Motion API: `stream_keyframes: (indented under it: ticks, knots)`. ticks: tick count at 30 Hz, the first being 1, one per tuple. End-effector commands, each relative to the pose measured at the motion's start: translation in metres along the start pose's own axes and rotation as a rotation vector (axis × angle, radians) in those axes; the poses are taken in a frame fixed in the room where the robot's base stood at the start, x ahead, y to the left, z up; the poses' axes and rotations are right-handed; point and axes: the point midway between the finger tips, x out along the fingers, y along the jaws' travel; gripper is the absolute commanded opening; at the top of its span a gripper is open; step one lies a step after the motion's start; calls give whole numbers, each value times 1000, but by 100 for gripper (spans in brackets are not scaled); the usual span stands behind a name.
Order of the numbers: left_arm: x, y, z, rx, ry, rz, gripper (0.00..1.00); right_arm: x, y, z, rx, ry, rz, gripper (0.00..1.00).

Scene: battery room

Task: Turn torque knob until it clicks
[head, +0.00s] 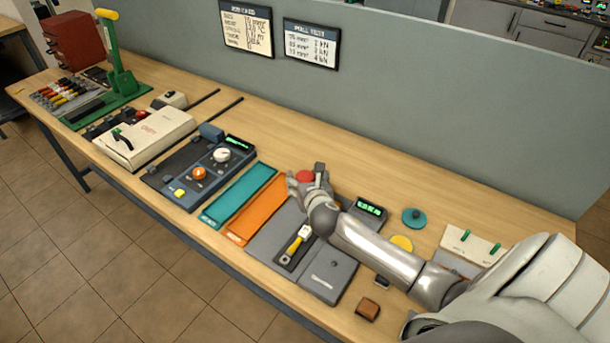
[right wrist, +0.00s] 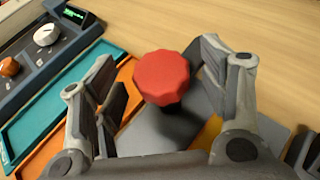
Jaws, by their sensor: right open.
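The torque knob, a red faceted knob, shows in the head view (head: 304,176) at the back of a grey plate (head: 270,235). It also shows in the right wrist view (right wrist: 162,78), large and near the middle. My right gripper (right wrist: 165,85) is open, with one finger on each side of the red knob. In the head view my right gripper (head: 308,182) is at the knob and partly covers it. I cannot tell whether the fingers touch it. My left gripper is not in view.
A yellow-handled tool (head: 297,243) lies on the grey plate. An orange tray (head: 256,211) and a teal tray (head: 238,195) lie to the left. A blue-grey device (head: 183,165) with white and orange knobs is beyond them. A grey partition (head: 400,110) stands behind.

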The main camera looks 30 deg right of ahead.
Motion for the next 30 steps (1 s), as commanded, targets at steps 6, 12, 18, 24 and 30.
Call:
stream_keyframes:
  ticks: [6,12,18,24,30]
  knots:
    - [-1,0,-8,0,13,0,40,19,0,0,1,-1,0,68]
    - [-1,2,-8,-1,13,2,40,22,0,0,1,1,0,68]
    - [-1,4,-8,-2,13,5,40,22,0,0,1,0,1,65]
    - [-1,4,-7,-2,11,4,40,22,0,0,1,0,1,40]
    - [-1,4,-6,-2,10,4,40,22,0,-1,1,1,1,14]
